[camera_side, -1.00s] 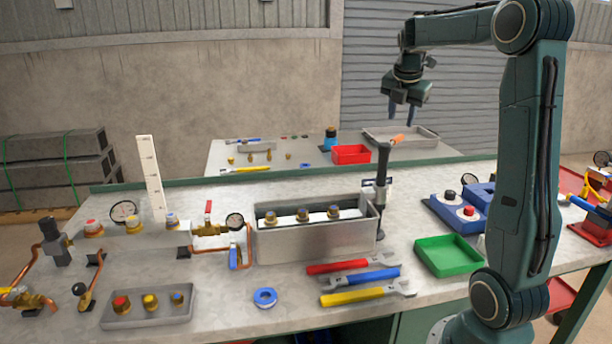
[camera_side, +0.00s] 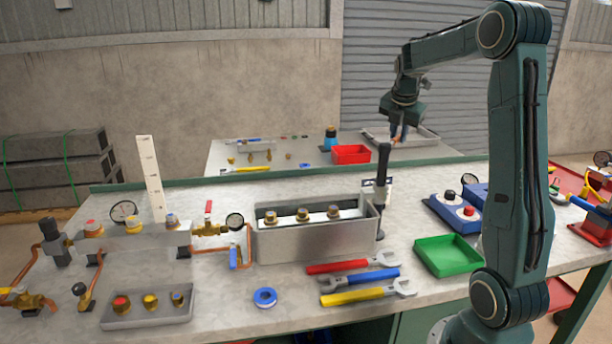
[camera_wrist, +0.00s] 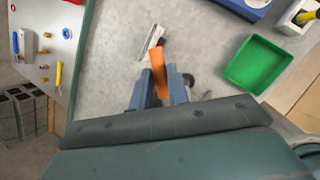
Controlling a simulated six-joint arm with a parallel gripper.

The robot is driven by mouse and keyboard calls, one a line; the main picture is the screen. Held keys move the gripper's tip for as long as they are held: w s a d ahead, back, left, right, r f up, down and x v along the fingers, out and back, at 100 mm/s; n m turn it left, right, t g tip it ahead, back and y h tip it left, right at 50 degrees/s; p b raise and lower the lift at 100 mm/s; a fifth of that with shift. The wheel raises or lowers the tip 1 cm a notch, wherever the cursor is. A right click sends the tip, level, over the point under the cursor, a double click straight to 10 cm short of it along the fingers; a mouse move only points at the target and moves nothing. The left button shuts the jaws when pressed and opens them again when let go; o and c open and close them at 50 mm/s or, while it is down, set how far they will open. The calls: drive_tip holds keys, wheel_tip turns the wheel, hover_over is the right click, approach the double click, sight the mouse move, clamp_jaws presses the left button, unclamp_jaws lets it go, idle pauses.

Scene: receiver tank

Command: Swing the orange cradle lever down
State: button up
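The orange cradle lever (camera_wrist: 158,72) stands out from the head of a dark upright post (camera_side: 383,175) at the right end of the grey metal trough. My gripper (camera_side: 398,135) is at the lever, above and just right of the post top. In the wrist view my gripper's two blue fingers (camera_wrist: 159,80) lie on either side of the lever, with no clear gap showing; they look shut on it. In the side view the fingers hide most of the lever. A pale slotted bracket (camera_wrist: 152,40) shows beyond the lever's tip in the wrist view.
The grey trough (camera_side: 312,243) with brass-and-blue fittings stands left of the post. A green tray (camera_side: 447,256) and blue blocks (camera_side: 460,213) are to the right. Wrenches (camera_side: 352,280) lie in front. A red bin (camera_side: 351,154) is on the table behind.

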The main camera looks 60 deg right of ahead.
clamp_jaws()
drive_tip(key=shift+w+n, duration=0.35)
drive_tip(key=shift+n, duration=0.25)
drive_tip(key=o, duration=0.6)
unclamp_jaws()
drive_tip(key=shift+r, duration=0.15)
drive_tip(key=v, duration=1.3)
drive_tip(key=shift+s+r, duration=0.2)
drive_tip(key=shift+s, duration=0.1)
